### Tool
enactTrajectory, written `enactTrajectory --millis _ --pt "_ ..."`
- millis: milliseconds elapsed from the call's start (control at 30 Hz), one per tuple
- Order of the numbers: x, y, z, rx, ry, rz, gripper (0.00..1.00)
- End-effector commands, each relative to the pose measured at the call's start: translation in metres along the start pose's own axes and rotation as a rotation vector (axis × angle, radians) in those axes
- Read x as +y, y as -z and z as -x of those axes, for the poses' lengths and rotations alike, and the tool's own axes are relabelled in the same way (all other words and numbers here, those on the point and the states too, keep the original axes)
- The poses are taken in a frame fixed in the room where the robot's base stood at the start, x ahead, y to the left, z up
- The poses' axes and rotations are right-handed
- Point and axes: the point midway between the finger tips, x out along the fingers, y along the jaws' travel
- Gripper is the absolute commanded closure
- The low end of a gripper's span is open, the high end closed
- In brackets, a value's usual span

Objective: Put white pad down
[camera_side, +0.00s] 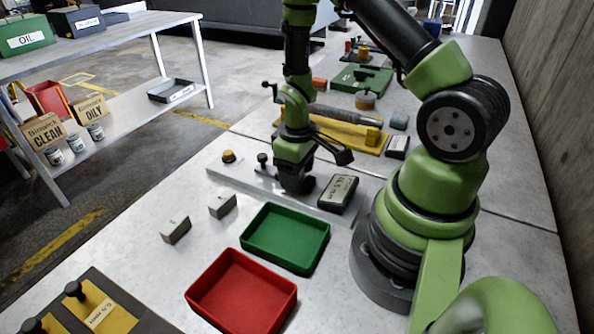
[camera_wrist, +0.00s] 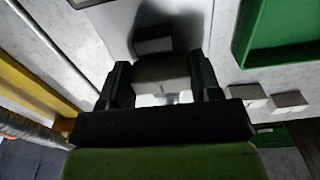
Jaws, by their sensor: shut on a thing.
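In the wrist view my gripper (camera_wrist: 162,80) is shut on a small block, the white pad (camera_wrist: 164,68), which looks grey in shade. In the side view my gripper (camera_side: 297,185) points down low over the metal plate (camera_side: 235,178); the pad is hidden there by the dark fingers. I cannot tell whether the pad touches the plate. Two similar pale blocks, a nearer one (camera_side: 175,230) and a farther one (camera_side: 222,205), stand on the table left of the green tray.
The green tray (camera_side: 320,252) and red tray (camera_side: 286,301) lie in front, looking empty. A black labelled box (camera_side: 338,194) sits just right of my gripper. A yellow fixture (camera_side: 365,136) is behind.

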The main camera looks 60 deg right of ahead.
Motion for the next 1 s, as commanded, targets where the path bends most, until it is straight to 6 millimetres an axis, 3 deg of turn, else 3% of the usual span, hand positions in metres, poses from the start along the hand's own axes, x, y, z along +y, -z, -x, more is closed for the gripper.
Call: enactTrajectory --millis 367,400,500,800,1000 --pt "0.0 0.0 -0.004 0.0 0.0 0.001 0.66" --pt "0.0 0.0 -0.004 0.001 0.0 0.001 0.33" --pt "0.0 0.0 -0.003 0.001 0.0 0.001 0.17" --pt "0.0 0.0 -0.001 0.001 0.0 0.0 0.17" --pt "0.001 0.002 0.022 0.007 -0.002 0.0 0.17"
